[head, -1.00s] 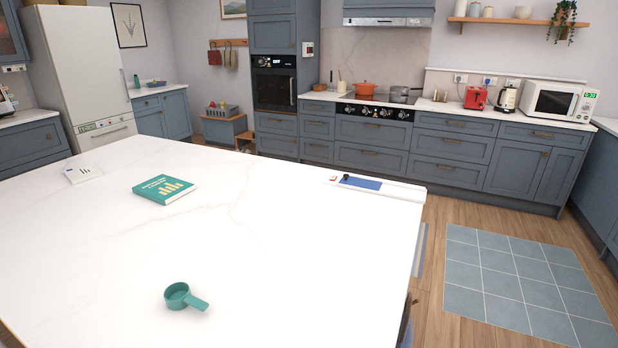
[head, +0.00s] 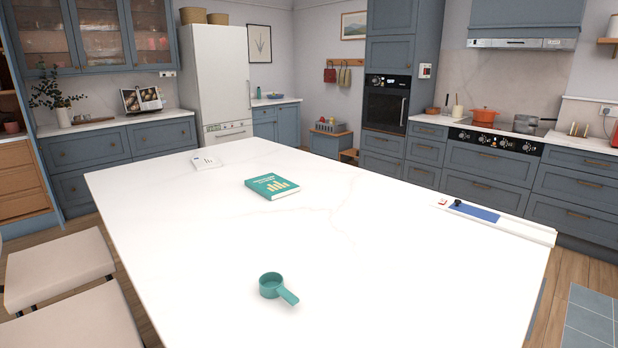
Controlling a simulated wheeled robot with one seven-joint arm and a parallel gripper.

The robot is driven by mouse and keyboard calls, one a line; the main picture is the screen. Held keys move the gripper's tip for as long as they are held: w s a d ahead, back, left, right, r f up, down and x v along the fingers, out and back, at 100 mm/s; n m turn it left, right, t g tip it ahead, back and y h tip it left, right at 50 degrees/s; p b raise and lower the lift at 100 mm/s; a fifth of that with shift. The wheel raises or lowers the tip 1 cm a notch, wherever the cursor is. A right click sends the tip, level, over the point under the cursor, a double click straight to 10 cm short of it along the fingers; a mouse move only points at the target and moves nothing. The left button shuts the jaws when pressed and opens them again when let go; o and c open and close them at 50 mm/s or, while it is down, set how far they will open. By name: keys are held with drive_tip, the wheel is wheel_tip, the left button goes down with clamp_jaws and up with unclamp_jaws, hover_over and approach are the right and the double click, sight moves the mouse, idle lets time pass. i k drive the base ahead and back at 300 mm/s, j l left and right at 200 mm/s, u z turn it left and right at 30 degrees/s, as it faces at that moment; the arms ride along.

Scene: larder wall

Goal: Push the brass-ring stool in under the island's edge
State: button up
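The island (head: 200,250) has a large white marbled top and fills the middle of the head view. Two stools with cream seats stand on the floor along its left side. The farther stool (head: 58,266) shows its seat and a bit of dark frame. The nearer stool (head: 85,325) is cut off by the bottom left of the picture. Both seats look apart from the island's edge, with a strip of wood floor between. No brass ring shows on either, so I cannot tell which is the brass-ring stool. My gripper is not in view.
A teal book (head: 271,187), a teal measuring cup (head: 274,286), a white card (head: 206,162) and a blue-and-white board (head: 480,213) lie on the island. Wood floor (head: 75,223) is open between the stools and the left cabinets (head: 120,150).

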sight(33, 276)
drive_tip(key=u, duration=1.4)
drive_tip(key=i+j+u, duration=0.45)
drive_tip(key=i, duration=0.2)
drive_tip(key=i+u, duration=0.5)
drive_tip(key=i, duration=1.45)
drive_tip(key=i+j+z, duration=0.1)
drive_tip(key=i+z, duration=0.3)
drive_tip(key=i, duration=0.15)
drive_tip(key=i+j+z, duration=0.4)
drive_tip(key=i, duration=0.15)
drive_tip(key=i+j+z, duration=0.85)
drive_tip(key=i+j, duration=0.05)
drive_tip(key=i, duration=0.05)
